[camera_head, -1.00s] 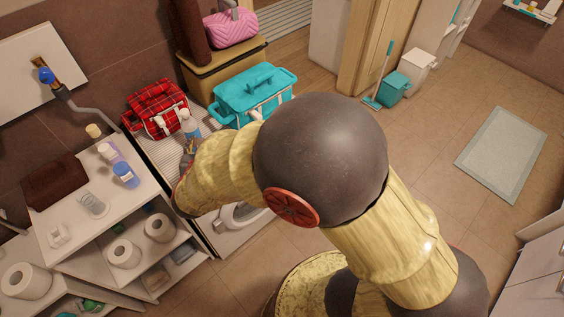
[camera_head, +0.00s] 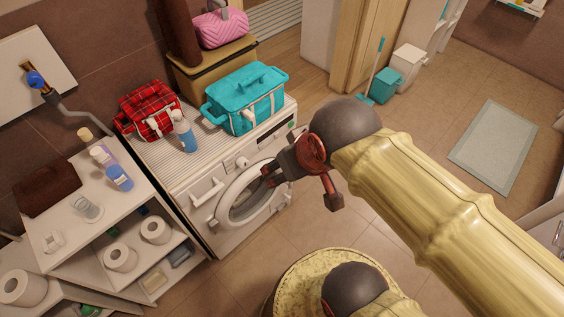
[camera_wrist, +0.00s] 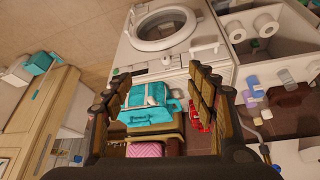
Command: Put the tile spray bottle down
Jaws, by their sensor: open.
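The tile spray bottle (camera_head: 184,133), clear-blue with a white top, stands upright on the ribbed top of the washing machine (camera_head: 210,166), between the red plaid bag (camera_head: 148,110) and the teal bag (camera_head: 246,98). My gripper (camera_head: 267,176) is away from the bottle, to its right and in front of the washing machine's round door. In the wrist view my gripper (camera_wrist: 157,76) has its fingers wide apart with nothing held between them. I cannot make out the bottle in the wrist view; a finger may hide it.
A white shelf unit (camera_head: 150,200) with bottles (camera_head: 119,178), a glass (camera_head: 88,208) and paper rolls (camera_head: 121,257) stands left of the machine. A tan box (camera_head: 210,75) with a pink bag (camera_head: 222,28) is behind. Open floor lies to the right, with a pale mat (camera_head: 492,147).

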